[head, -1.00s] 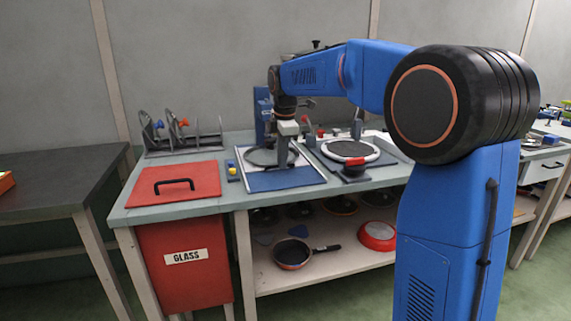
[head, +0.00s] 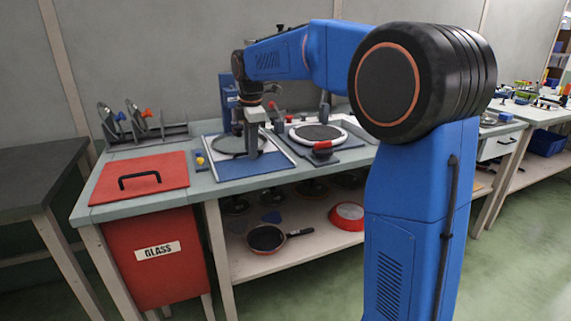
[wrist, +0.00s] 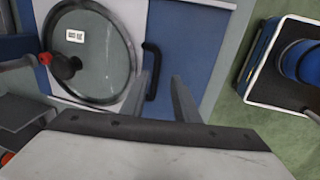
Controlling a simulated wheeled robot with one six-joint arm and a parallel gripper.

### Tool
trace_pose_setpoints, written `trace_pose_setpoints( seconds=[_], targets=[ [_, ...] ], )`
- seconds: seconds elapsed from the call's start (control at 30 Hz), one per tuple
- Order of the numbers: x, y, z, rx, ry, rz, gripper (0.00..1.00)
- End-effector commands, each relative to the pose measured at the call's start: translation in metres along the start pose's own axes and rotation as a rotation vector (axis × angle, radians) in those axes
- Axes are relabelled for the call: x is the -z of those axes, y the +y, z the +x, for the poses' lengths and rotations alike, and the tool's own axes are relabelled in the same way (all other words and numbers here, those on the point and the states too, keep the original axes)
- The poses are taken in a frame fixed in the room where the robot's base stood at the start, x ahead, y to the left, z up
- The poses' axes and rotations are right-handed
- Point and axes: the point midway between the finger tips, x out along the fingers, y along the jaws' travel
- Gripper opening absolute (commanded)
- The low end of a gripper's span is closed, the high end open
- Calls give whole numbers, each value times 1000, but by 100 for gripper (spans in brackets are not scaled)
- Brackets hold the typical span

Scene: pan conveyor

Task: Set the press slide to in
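The press (head: 228,98) is a blue upright unit at the back of the bench. In front of it lies a pale and blue board (head: 262,181), which seems to be the press slide area. A black bar handle (wrist: 152,72) stands on the board beside the lid.
A red glass bin lid (head: 141,178) with a black handle is to the left. A second station with a white-rimmed round plate (head: 318,132) is to the right. Pans, including a red one (head: 347,217), are on the shelf below. The floor in front is clear.

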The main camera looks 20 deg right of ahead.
Motion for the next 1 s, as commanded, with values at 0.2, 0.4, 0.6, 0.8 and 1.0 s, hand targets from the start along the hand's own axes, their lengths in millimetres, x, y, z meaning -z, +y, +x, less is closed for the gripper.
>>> trace_pose_setpoints(
  seconds=[0.2,0.4,0.6,0.8,1.0],
  targets=[
    [0,-33,-7,0,0,-1,28],
    [0,-60,-11,1,0,-1,28],
    [1,-72,-25,0,0,0,28],
    [1,-72,-53,-1,0,0,28],
    [1,-71,-85,-2,0,0,28]
  ],
)
